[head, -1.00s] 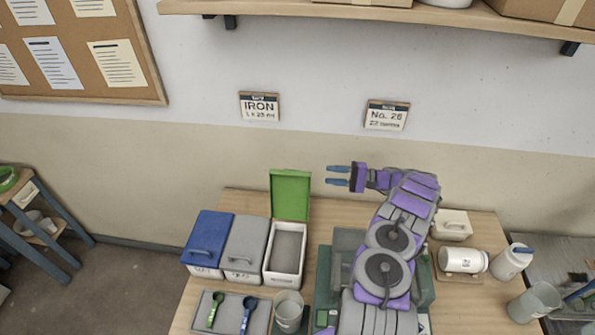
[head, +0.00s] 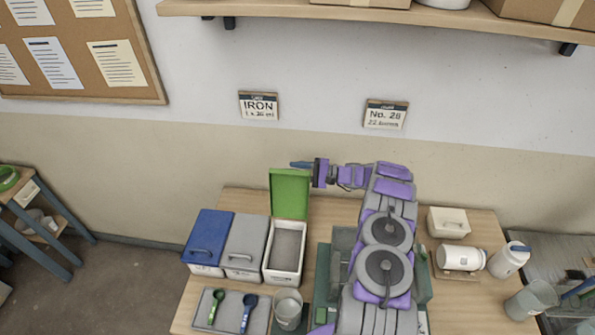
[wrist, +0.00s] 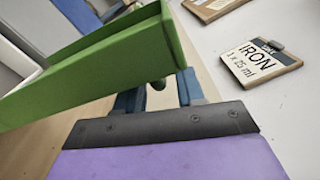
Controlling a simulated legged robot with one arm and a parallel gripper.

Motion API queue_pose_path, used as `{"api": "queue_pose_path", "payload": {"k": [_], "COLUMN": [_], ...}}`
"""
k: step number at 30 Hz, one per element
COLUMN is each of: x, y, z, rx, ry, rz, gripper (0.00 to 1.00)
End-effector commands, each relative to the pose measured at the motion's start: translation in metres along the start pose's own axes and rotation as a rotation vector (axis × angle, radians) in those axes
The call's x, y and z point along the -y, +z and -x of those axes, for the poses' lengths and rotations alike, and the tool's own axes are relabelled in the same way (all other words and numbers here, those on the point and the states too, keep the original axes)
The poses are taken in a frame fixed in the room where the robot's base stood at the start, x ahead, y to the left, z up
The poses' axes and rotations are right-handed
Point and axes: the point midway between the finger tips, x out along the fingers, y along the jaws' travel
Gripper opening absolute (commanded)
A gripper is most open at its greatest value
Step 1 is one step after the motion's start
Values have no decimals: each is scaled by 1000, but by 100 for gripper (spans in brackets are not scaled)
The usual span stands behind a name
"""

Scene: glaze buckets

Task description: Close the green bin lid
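The green lid (head: 290,194) stands raised, roughly upright, at the back of a white bin (head: 284,279). That bin is open and shows a grey inside. Whether anything touches is unclear.
Bins with a blue lid (head: 208,237) and a grey lid (head: 245,243) stand closed to the left. A tray with scoops (head: 231,311) and a cup (head: 288,306) are in front. The IRON sign (head: 259,105) hangs on the wall behind.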

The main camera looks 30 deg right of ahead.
Motion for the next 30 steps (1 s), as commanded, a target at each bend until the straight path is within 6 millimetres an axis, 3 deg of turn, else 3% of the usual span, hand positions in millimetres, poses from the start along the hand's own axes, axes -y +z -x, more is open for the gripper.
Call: {"api": "queue_pose_path", "payload": {"k": [3, 15, 30], "x": [0, 0, 1], "y": [0, 2, 2], "z": [0, -2, -3], "rx": [0, 0, 1], "ry": [0, 2, 2], "rz": [0, 1, 4], "gripper": [37, 0, 0]}}
